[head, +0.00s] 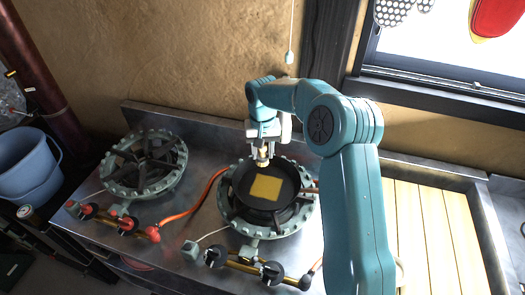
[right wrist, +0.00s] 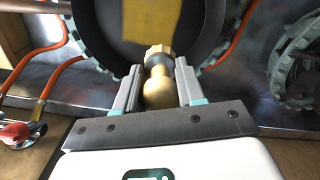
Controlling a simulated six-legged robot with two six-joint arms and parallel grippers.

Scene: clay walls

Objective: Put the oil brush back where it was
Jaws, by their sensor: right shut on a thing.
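My right gripper (head: 263,150) is above the back edge of a dark round pan (head: 288,180). It is shut on the oil brush (right wrist: 158,92), whose rounded gold-tan handle and faceted collar show between the fingers in the right wrist view; the gripper shows there too (right wrist: 159,95). In the head view only a small part of the brush (head: 262,158) shows under the fingers. I cannot tell whether its tip touches the pan. A flat yellow square (head: 266,187) lies in the pan. My left gripper is not in view.
The pan sits on the right burner (head: 309,212). An empty burner (head: 134,185) stands to the left, with an orange hose (head: 205,195) between them. A slatted wooden board (head: 430,230) lies at right. A blue bucket (head: 25,165) is far left. A wall stands behind.

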